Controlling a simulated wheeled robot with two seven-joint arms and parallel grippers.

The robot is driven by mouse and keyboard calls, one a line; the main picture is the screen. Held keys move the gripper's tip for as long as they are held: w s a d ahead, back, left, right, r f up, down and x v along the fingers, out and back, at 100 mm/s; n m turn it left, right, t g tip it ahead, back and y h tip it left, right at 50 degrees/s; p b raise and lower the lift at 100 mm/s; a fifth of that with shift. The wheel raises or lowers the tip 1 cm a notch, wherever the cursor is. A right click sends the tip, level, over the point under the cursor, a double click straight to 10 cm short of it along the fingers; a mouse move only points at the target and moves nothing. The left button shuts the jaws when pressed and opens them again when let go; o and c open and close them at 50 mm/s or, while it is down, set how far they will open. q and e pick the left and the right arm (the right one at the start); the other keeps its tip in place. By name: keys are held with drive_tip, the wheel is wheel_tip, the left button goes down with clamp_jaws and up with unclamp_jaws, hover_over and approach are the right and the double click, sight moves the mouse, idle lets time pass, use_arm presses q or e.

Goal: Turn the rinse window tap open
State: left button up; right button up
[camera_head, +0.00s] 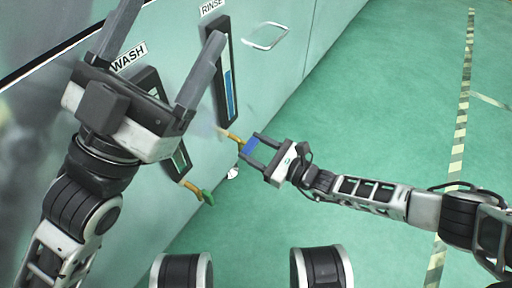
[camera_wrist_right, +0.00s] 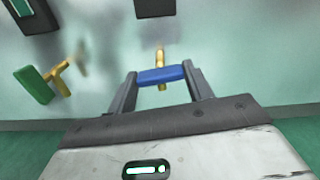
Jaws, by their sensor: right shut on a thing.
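The rinse window tap has a blue handle (camera_head: 250,147) on a brass stem, below the window marked RINSE (camera_head: 229,85). My right gripper (camera_head: 255,149) is shut on the blue handle. In the right wrist view the blue handle (camera_wrist_right: 161,75) lies crosswise between the two fingers, with its brass stem (camera_wrist_right: 159,57) behind it. My left gripper (camera_head: 161,53) is open and empty, raised close to the head camera in front of the panel. It hides part of the window marked WASH.
A second tap with a green handle (camera_head: 208,197) sits under the WASH window, left of the blue one; it also shows in the right wrist view (camera_wrist_right: 33,86). A metal pull handle (camera_head: 265,37) is on the panel. Green floor to the right is clear.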

drive_tip(key=n, duration=1.2)
drive_tip(key=shift+n, duration=0.3)
drive_tip(key=shift+d+n, duration=0.1)
drive_tip(key=shift+n, duration=1.7)
drive_tip(key=o, duration=1)
